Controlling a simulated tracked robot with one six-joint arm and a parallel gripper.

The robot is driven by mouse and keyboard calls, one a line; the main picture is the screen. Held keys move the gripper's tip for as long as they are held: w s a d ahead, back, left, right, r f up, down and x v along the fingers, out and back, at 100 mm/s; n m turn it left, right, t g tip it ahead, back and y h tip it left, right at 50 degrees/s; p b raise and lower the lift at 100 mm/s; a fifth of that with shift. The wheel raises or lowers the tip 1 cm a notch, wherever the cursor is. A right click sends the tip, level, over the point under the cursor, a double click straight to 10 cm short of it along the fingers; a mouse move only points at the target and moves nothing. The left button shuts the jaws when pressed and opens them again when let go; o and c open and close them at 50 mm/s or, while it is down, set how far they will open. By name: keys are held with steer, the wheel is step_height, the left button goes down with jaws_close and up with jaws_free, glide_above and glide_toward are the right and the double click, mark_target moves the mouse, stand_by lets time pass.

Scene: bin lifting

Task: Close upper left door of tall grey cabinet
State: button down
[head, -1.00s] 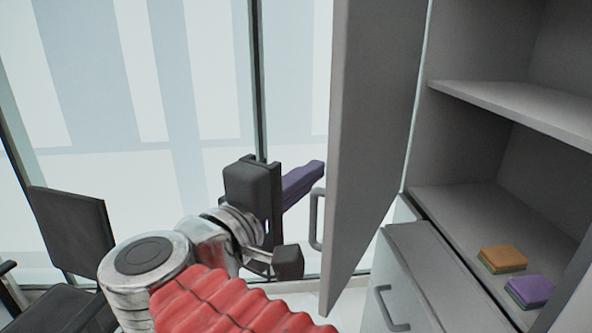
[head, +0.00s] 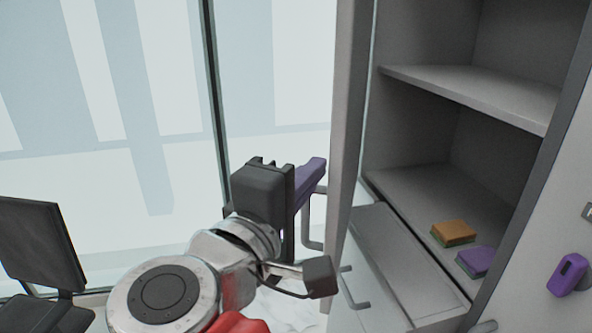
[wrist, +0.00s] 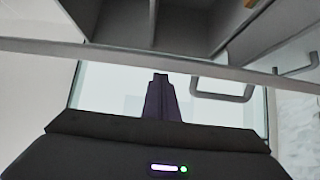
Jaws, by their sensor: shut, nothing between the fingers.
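The upper left door (head: 347,120) of the tall grey cabinet (head: 412,130) stands open, seen nearly edge-on in the head view, with its handle (head: 312,222) on the left face. In the wrist view the door's edge (wrist: 120,50) crosses the picture and the handle (wrist: 222,92) hangs to the right of my fingers. My gripper (head: 318,166) is shut and empty, its purple fingers close to the door's outer face. I cannot tell whether they touch it. The fingers also show in the wrist view (wrist: 161,85).
Inside the cabinet are shelves (head: 470,90), an orange sponge (head: 453,231) and a purple sponge (head: 474,262). A lower door or drawer front with a handle (head: 352,290) is below. A purple object (head: 568,275) is on the right door. A black chair (head: 40,250) stands left by the glass wall.

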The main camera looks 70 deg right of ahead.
mark_target(345, 86)
steer(key=shift+s, duration=0.8)
step_height(345, 86, up, 10)
stand_by(0.8)
